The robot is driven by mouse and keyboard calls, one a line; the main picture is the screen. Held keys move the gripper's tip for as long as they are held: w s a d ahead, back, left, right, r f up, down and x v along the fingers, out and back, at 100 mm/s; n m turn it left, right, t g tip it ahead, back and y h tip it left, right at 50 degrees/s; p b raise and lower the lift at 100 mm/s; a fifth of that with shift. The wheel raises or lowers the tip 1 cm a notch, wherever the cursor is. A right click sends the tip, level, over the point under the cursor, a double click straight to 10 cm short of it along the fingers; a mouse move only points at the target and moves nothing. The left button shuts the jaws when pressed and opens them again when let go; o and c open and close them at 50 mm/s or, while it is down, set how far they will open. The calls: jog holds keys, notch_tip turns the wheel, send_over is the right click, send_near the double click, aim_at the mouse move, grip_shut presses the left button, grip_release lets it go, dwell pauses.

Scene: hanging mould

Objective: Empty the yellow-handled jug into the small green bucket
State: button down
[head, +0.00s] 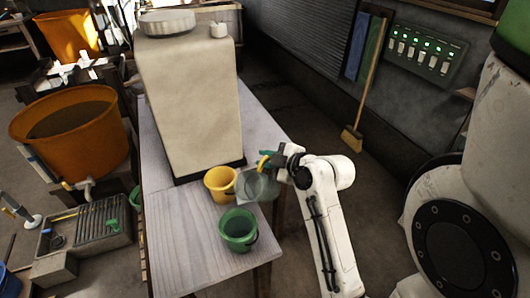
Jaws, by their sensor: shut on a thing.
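The small green bucket (238,242) stands on the front right part of the wooden table (185,245). It has a thin dark handle; I cannot make out what is inside. The jug (257,188) looks grey and see-through, with a yellow handle (263,163) at its top right. My gripper (270,158) is shut on the yellow handle. The jug is at the table's right edge, behind and slightly right of the green bucket and apart from it. I cannot tell its exact tilt or whether it holds liquid.
A yellow bucket (217,191) stands just left of the jug. Behind it a tall beige block (190,100) fills the table's back. The table's front left is clear. A large orange tub (85,140) stands left, and a broom (365,85) leans on the back wall.

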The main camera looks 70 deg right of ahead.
jog(key=m+y+p, duration=0.1)
jog(key=p, duration=0.1)
jog(key=d+m+t+y+p, duration=0.1)
jog(key=m+p, duration=0.1)
jog(key=d+m+y+p, duration=0.1)
jog(key=m+y+p, duration=0.1)
jog(key=shift+s+f+t, duration=0.3)
jog(key=shift+s, duration=0.05)
dwell(0.6)
